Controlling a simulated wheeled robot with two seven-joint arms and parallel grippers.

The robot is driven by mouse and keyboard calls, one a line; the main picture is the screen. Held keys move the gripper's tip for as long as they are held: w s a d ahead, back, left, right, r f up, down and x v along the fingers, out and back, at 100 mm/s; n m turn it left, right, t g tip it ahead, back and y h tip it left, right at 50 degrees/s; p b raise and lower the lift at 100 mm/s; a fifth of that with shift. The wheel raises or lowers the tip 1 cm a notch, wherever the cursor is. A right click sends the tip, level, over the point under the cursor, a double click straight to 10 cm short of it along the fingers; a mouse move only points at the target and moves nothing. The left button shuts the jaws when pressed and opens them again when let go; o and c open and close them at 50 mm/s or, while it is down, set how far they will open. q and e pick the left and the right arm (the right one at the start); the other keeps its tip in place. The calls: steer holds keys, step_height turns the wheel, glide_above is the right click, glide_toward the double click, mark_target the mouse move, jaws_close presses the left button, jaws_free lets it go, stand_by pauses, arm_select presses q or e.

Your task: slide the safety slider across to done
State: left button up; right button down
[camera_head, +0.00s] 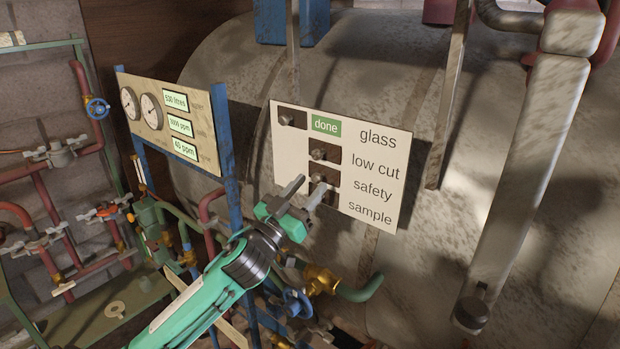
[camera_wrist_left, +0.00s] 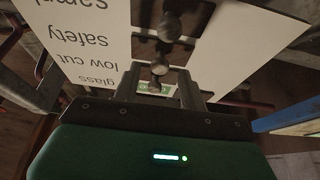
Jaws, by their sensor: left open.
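The cream slider panel (camera_head: 285,165) is tilted on the side of the still. The safety knob (camera_head: 319,178) sits in the third slot, at its left part; the slot's right part is dark. No green done label shows in that row. My left gripper (camera_head: 312,186) is open at the lower slots, fingertips close to the safety knob; I cannot tell if they touch it. In the wrist view my left gripper (camera_wrist_left: 160,80) has a finger on either side of the knob column. What I take as the safety knob (camera_wrist_left: 160,66) lies ahead of the fingers. The right gripper is not seen.
The glass knob (camera_head: 287,119) is at left, baring a green done label (camera_head: 326,126). The low cut knob (camera_head: 318,154) is just above safety; the sample knob (camera_wrist_left: 169,27) is just below, mostly hidden in the head view. A gauge board (camera_head: 150,78) stands left.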

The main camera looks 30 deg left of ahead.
arm_select(q)
steer(key=shift+w+r, duration=0.3)
steer(key=shift+w, duration=0.3)
steer(key=shift+c, duration=0.2)
jaws_close()
steer(key=a, duration=0.8)
steer(key=shift+w+a+f, duration=0.15)
steer(key=shift+w+a, duration=0.15)
steer(key=shift+w, duration=0.05)
steer(key=shift+a+b, duration=0.3)
steer(key=shift+d+r, duration=0.1)
steer(key=shift+r, duration=0.1)
